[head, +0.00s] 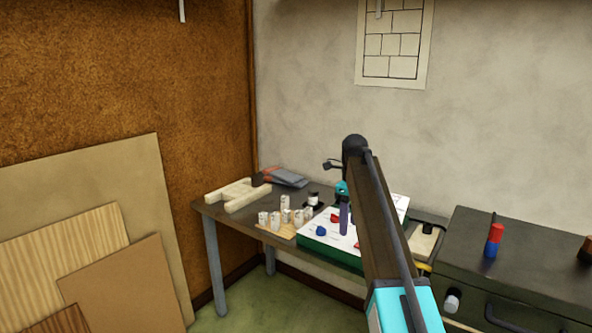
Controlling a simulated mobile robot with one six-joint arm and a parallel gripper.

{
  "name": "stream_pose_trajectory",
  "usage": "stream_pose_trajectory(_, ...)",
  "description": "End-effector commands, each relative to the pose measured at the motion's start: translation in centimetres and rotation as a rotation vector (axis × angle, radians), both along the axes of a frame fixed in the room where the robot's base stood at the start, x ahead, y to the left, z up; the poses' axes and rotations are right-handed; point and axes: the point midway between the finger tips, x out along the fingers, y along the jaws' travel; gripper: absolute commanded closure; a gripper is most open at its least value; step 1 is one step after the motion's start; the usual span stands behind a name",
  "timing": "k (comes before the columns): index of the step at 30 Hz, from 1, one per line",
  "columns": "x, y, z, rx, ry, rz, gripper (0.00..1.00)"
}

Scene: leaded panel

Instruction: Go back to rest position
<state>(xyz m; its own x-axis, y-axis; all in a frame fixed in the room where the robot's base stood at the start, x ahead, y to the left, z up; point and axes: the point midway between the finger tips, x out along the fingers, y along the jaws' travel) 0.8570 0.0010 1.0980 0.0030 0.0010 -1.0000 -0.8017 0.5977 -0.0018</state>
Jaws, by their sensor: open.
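My gripper (342,189) shows small and dark with a teal part, just left of my arm and above the workbench. My own arm hides part of it, and its fingertips are hard to make out. A slim purple upright shape (344,217) shows directly below it; whether the two touch cannot be told. A white sheet on a green-edged board (313,239) lies under this spot, with small red and blue pieces on it. My arm rises from the bottom right and bends at a dark elbow above the bench.
The dark workbench (215,211) holds pale wooden bars (238,194) and several small light blocks (275,220). A dark chest (530,258) with a red and blue cylinder (494,240) stands at right. Boards (85,200) lean at left. Green floor (262,308) is clear in front.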

Motion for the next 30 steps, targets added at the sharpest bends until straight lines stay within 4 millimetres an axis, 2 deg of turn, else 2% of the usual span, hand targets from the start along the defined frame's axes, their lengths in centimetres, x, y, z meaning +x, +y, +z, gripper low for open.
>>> stream_pose_trajectory(11, 0.0, 0.1, -3.6, 0.0, 0.045, 0.001, 0.49)
stream_pose_trajectory(17, -0.3, 0.0, -6.8, 0.0, 0.084, 0.001, 0.49)
stream_pose_trajectory(20, -0.7, 0.0, -8.9, 0.0, 0.109, 0.001, 0.49)
stream_pose_trajectory(23, -1.5, 0.1, -11.8, 0.0, 0.144, 0.001, 0.49)
stream_pose_trajectory(30, -4.8, 0.1, -20.1, 0.0, 0.247, 0.001, 0.49)
